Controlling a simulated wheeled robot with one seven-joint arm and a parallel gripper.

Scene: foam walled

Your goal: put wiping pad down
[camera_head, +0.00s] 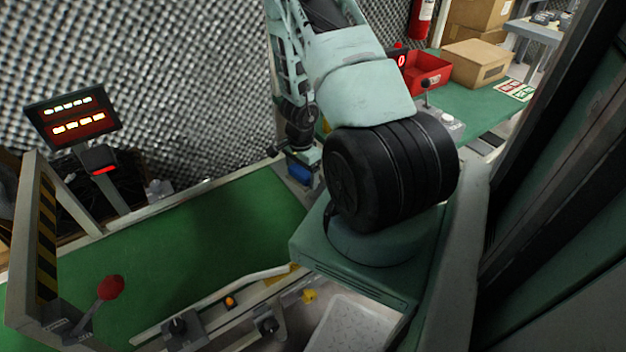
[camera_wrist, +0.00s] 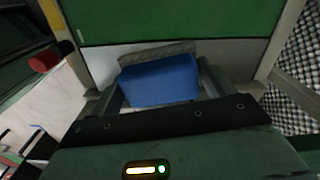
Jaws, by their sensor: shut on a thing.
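My gripper (camera_wrist: 158,92) is shut on the wiping pad (camera_wrist: 160,82), a blue block with a grey layer along its far edge. The pad sits between the two fingers in the wrist view. In the head view the blue pad (camera_head: 299,173) shows small below my wrist, near the right end of a green surface (camera_head: 190,235). In the wrist view the green surface (camera_wrist: 180,20) lies just ahead of the pad, with a pale strip between them. I cannot tell whether the pad touches anything below it.
A red-knobbed lever (camera_head: 110,287) and a striped post (camera_head: 46,240) stand at the left. A lit display (camera_head: 72,117) stands behind. A red bin (camera_head: 428,72) and a cardboard box (camera_head: 476,62) sit on another green table. The green surface's middle is clear.

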